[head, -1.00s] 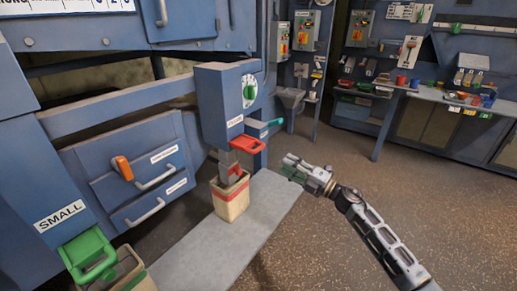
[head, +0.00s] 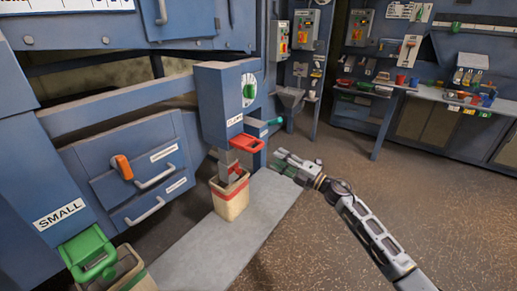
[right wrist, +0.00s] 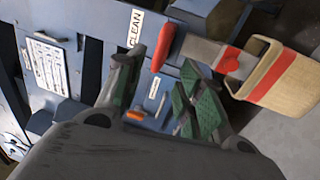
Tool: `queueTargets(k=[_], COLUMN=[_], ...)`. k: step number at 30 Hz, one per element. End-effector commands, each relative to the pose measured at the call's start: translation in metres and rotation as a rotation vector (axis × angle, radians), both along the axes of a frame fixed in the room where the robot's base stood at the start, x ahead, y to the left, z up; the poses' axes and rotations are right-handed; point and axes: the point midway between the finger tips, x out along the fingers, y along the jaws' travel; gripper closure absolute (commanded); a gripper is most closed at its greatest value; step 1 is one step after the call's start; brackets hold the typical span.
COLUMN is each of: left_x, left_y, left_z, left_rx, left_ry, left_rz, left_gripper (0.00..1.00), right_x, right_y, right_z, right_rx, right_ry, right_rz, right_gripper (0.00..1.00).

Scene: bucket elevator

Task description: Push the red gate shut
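The red gate (head: 247,143) juts out at the bottom of the blue spout box labelled CLEAN (head: 222,103). In the right wrist view its red handle (right wrist: 164,46) lies beyond the fingertips. My right gripper (head: 284,162) is to the right of the gate and a little lower in the head view, apart from it. In the right wrist view my right gripper (right wrist: 160,66) has its green-padded fingers spread with nothing between them. My left gripper is not in view.
A tan sack with a red band (head: 230,198) stands under the spout on a grey platform (head: 210,245). A green gate (head: 88,252) is at lower left below the SMALL label. A teal handle (head: 272,122) sits behind the red gate. The floor on the right is clear.

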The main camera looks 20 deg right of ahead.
Motion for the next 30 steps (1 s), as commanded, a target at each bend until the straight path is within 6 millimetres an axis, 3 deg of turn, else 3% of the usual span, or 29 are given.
queueTargets(k=[30], left_x=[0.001], left_y=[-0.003], left_z=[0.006], left_rx=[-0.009], left_ry=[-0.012], left_rz=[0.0], left_gripper=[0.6], right_x=[0.067], right_y=[0.052], right_z=[0.015], right_rx=[0.001], right_ry=[0.0], right_rz=[0.0], right_gripper=[0.63])
